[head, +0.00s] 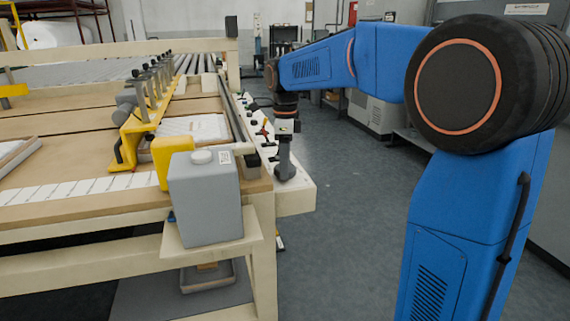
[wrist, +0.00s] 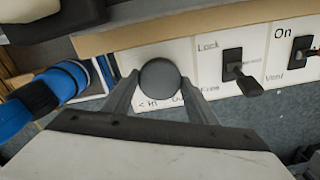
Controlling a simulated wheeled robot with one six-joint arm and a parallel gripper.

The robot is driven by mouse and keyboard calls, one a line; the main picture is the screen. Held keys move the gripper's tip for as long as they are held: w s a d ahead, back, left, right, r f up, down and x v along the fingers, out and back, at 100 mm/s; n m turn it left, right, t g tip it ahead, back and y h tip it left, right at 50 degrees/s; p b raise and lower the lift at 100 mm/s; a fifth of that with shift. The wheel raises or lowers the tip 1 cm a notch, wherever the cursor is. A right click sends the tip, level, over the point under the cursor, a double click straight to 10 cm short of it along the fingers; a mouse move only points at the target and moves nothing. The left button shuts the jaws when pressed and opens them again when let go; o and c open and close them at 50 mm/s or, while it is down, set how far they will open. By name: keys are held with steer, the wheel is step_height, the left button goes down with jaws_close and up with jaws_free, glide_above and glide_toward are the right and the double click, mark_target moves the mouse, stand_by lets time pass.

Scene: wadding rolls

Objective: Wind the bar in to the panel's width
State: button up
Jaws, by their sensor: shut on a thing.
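The yellow bar (head: 150,118) lies lengthwise over the wooden table, with several dark-knobbed clamps (head: 148,88) along it. A white panel (head: 197,127) lies on the table just right of the bar; whether they touch I cannot tell. My gripper (head: 285,172) is low at the table's right side, at the white control strip. In the wrist view my gripper (wrist: 160,92) has its two fingers on either side of a round dark knob (wrist: 160,83) and is shut on it. The label under the knob reads "In" with an arrow, partly hidden by the fingers.
Right of the knob are a Lock/Free switch (wrist: 240,72) and an On/Vent switch (wrist: 302,50). A grey box with a white cap (head: 205,205) stands at the table's front right corner. A marked white strip (head: 85,188) runs along the front. The floor (head: 335,200) on the right is clear.

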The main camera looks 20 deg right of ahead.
steer(key=o, duration=1.1)
steer(key=shift+c, duration=0.2)
step_height(320, 180, up, 17)
steer(key=shift+r, duration=0.2)
steer(key=s+d+f+n+t, duration=0.2)
steer(key=s+d+f+n, duration=0.1)
steer(key=s+f+n, duration=0.8)
steer(key=s+d+f+n+t, duration=0.2)
steer(key=s+f+n, duration=0.9)
steer(key=s, duration=1.1)
step_height(320, 180, down, 5)
steer(key=shift+s+d+r+t, duration=0.2)
steer(key=shift+s+d+t, duration=0.15)
steer(key=shift+d, duration=0.8)
